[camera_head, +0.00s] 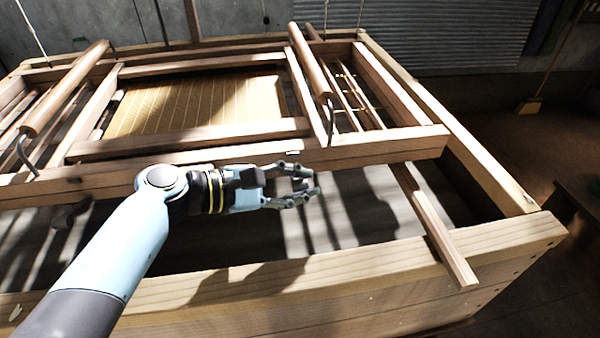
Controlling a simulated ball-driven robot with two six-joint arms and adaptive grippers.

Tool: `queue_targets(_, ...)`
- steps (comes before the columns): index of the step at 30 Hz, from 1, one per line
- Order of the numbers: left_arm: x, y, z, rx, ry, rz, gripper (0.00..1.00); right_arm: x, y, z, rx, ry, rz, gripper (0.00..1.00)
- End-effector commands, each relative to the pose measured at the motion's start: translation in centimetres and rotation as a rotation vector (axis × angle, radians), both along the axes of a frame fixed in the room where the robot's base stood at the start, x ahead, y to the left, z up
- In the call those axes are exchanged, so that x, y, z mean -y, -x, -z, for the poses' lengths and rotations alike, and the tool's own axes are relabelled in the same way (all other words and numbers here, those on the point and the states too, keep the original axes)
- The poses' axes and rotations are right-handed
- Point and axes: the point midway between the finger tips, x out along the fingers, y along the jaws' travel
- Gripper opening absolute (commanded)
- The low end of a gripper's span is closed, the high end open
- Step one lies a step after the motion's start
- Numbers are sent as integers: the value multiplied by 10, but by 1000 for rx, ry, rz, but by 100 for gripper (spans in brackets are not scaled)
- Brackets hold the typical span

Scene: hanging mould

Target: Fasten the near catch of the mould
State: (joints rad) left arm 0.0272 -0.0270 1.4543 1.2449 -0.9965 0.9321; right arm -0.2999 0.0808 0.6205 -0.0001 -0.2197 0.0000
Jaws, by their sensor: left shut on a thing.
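The mould is a wooden frame (190,143) with a yellowish slatted screen (195,105) inside it, lying over a wooden vat. My left gripper (304,184) is just in front of the frame's near beam (400,147), right of its middle. Its fingers are closed around a small dark piece, which I take to be the near catch; the fingers hide most of it. A small pale piece (292,152) shows on the beam just above the fingers. I cannot tell whether the catch is fastened. My right gripper is not in view.
Two round bars (66,88) (308,65) lie across the frame, with curved metal hooks (330,122) at their near ends. The vat's near rim (400,262) runs below my arm. A wooden slat (435,228) juts across the vat at right. Cords rise behind.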

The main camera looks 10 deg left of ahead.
Motion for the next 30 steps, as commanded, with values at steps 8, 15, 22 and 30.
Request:
queue_targets(8, -4, -9, -16, -200, 59, 1, 0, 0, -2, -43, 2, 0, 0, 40)
queue_targets(15, -7, -16, -20, -321, 99, 0, 0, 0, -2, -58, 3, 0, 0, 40)
queue_targets(22, -8, -20, -21, -377, 118, 0, 0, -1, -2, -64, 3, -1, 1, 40)
queue_targets(30, -8, -20, -20, -388, 122, 0, 0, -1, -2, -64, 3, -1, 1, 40)
